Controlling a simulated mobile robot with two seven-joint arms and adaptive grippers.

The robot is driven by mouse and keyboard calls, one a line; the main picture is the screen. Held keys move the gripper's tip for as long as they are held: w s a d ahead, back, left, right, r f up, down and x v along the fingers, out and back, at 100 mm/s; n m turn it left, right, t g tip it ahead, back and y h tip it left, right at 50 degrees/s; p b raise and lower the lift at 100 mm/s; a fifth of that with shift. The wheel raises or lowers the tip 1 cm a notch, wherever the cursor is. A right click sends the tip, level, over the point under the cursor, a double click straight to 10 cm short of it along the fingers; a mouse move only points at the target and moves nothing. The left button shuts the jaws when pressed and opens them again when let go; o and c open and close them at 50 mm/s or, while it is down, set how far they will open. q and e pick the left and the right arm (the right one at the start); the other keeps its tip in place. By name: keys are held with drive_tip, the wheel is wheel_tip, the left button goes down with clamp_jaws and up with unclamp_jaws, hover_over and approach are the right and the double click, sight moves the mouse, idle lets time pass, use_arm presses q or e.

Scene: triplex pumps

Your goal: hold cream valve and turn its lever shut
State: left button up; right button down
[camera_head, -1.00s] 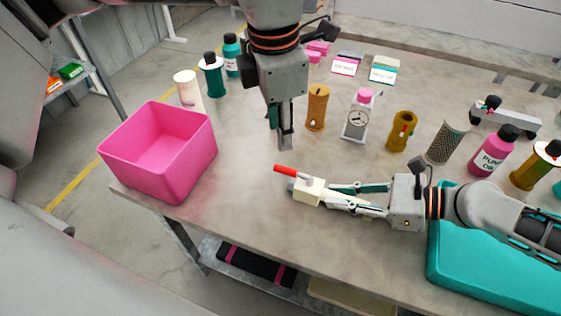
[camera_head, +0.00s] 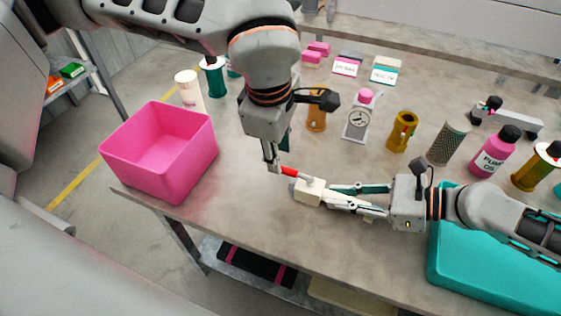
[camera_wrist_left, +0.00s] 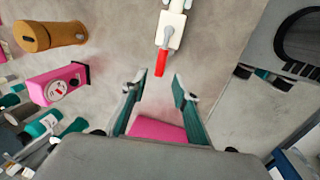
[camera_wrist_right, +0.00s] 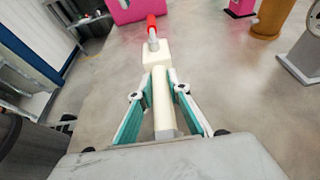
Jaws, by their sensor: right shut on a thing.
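The cream valve (camera_head: 308,192) lies above the table's front part, its body held by my right gripper (camera_head: 328,198). In the right wrist view the two fingers (camera_wrist_right: 158,92) are shut on the valve's cream body (camera_wrist_right: 157,58). The red lever (camera_head: 288,171) points left toward my left gripper. It also shows in the left wrist view as a red tip (camera_wrist_left: 161,62) ahead of the fingers. My left gripper (camera_head: 272,168) points down beside the lever's end. In the left wrist view its fingers (camera_wrist_left: 159,88) are apart with nothing between them at the tips.
A pink bin (camera_head: 160,160) stands at the table's left corner. A brown cylinder (camera_head: 316,116), a grey gauge block (camera_head: 358,118) and a yellow-brown fitting (camera_head: 402,132) stand behind. A teal tray (camera_head: 490,255) lies at the right front. The table between bin and valve is clear.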

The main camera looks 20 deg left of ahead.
sight(293, 174)
use_arm(q)
drive_tip(key=shift+w+f, duration=0.25)
drive_tip(key=shift+f, duration=0.85)
drive_tip(key=shift+w+f, duration=0.2)
drive_tip(key=shift+f, duration=0.9)
clamp_jaws()
